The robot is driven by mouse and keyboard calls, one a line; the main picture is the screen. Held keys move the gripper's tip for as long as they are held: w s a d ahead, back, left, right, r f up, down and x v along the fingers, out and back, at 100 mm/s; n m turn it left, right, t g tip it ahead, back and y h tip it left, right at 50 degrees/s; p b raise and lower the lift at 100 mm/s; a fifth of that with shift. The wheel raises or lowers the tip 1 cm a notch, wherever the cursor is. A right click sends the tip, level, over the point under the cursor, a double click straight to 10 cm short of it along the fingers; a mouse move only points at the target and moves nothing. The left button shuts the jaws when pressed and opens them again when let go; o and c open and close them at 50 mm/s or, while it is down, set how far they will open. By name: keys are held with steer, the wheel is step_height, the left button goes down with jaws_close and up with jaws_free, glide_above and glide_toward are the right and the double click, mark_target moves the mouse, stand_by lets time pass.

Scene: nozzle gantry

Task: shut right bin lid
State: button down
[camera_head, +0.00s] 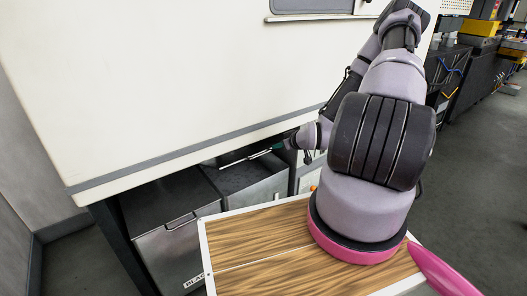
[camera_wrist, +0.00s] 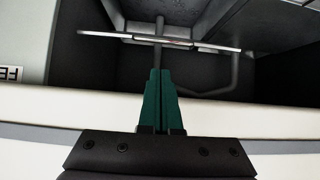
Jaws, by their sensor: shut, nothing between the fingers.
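The right bin (camera_head: 268,187) is a grey metal box under the white machine, its dark inside partly visible from above. Its lid appears raised; a thin pale edge (camera_head: 236,162) shows in the head view. In the wrist view the lid edge (camera_wrist: 200,46) runs across the upper part, with a dark handle loop (camera_wrist: 234,75) beside it. My gripper (camera_head: 279,147) is under the machine's lower edge at the bin's right rear. In the wrist view its green fingers (camera_wrist: 159,72) are together and empty, pointing at the lid edge. I cannot tell whether they touch it.
The white machine (camera_head: 150,85) overhangs the bins closely; its pale edge (camera_wrist: 60,112) crosses the wrist view. A left bin (camera_head: 160,205) has its dark lid down, with a handle in front. My wood-topped base is near the bins. Open floor (camera_head: 480,165) lies at right.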

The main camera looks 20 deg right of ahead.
steer(key=w+a+f+t, duration=0.1)
steer(key=w+a+f, duration=0.2)
steer(key=w+f, duration=0.3)
steer(key=shift+w+a+f, duration=0.2)
steer(key=shift+w+a, duration=0.05)
steer(key=shift+w, duration=0.85)
